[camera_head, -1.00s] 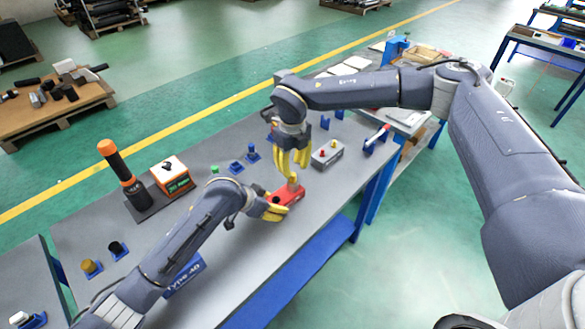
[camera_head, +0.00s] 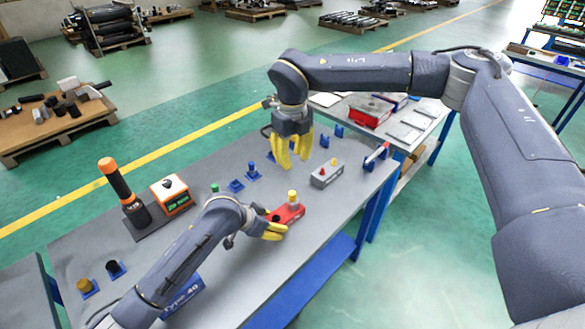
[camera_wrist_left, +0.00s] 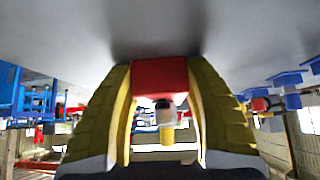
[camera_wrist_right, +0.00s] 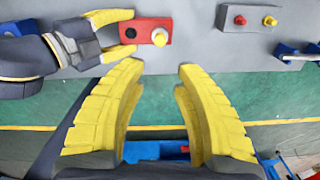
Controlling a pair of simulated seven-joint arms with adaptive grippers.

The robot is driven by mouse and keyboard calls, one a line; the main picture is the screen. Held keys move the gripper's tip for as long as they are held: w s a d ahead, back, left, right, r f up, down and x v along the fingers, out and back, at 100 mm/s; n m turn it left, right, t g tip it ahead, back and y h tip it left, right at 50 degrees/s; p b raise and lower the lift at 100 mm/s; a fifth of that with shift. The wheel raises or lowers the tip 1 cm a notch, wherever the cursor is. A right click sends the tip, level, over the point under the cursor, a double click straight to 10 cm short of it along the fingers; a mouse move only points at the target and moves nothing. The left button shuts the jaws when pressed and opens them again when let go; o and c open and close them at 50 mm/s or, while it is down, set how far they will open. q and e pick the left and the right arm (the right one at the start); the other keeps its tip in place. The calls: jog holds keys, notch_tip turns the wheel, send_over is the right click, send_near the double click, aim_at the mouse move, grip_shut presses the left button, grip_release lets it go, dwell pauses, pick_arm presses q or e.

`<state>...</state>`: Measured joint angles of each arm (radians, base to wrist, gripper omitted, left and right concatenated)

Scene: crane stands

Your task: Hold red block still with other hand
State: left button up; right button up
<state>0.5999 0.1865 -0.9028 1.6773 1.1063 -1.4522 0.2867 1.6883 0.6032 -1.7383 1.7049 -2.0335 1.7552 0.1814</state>
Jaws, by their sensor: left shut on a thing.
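The red block (camera_head: 297,212) lies on the grey table with a yellow cylinder (camera_head: 292,196) standing on its right part and a dark round spot on its left part. My left gripper (camera_head: 274,231) is shut on the red block, near its left end. In the left wrist view the red block (camera_wrist_left: 160,72) sits between both yellow fingers, with the yellow cylinder (camera_wrist_left: 167,133) showing too. My right gripper (camera_head: 293,164) is open and empty above the table, behind and apart from the block. In the right wrist view nothing is between its fingers (camera_wrist_right: 160,72).
A grey box with red and yellow knobs (camera_head: 326,174) stands right of the block. Blue holders (camera_head: 237,185) stand behind it. A blue block (camera_head: 183,295) is near the front edge.

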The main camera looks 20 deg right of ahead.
pick_arm(q)
jog(key=shift+f, duration=0.1)
pick_arm(e)
jog(key=shift+r, duration=0.8)
pick_arm(q)
jog(key=o, duration=1.5)
jog(key=shift+c, duration=0.2)
